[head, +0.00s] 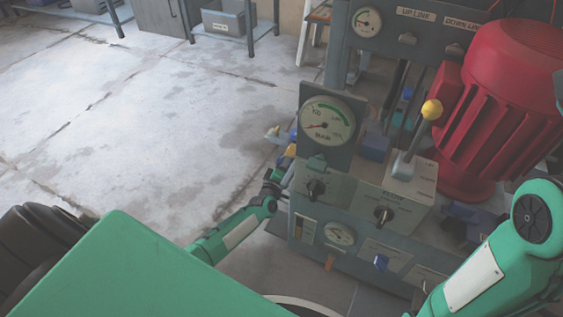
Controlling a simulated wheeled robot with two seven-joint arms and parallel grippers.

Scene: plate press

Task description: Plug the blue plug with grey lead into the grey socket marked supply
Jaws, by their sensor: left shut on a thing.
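My left gripper (286,170) is at the left side of the grey press unit, partly hidden by its edge. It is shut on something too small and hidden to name. A small yellow part (291,150) and a small blue part (293,133) show just above it; I cannot tell whether either is held. I cannot make out the grey lead or the socket marked supply. My right arm comes in at the lower right; its gripper is out of view.
A dial gauge (327,122) stands on the unit above dark knobs. A yellow-topped lever (431,110) rises from the control box (394,188). A large red motor (502,95) stands at the right. Open concrete floor (140,120) lies to the left, with a bench (250,38) behind.

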